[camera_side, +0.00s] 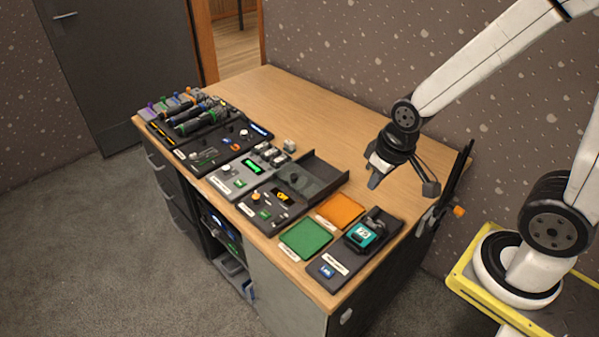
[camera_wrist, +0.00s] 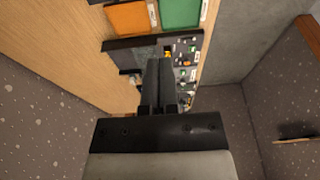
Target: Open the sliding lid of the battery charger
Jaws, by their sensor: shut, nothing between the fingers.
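The likely battery charger is a dark unit (camera_side: 262,213) with an orange display, near the middle of the row on the desk. Its label is too small to read. A grey sliding lid (camera_side: 302,184) lies behind the display between raised dark walls; I cannot tell how far it is open. In the wrist view the unit (camera_wrist: 189,47) shows beyond my fingers, which hide part of it. My gripper (camera_side: 374,183) is shut and empty, above the desk to the right of the unit, apart from it. Its closed fingers (camera_wrist: 160,68) also show in the wrist view.
A green pad (camera_side: 306,239) and an orange pad (camera_side: 341,210) lie in front of the gripper. A dark unit with a teal device (camera_side: 362,235) stands at the near corner. A grey panel with a green display (camera_side: 235,181) is on the left. The desk's back (camera_side: 320,120) is clear.

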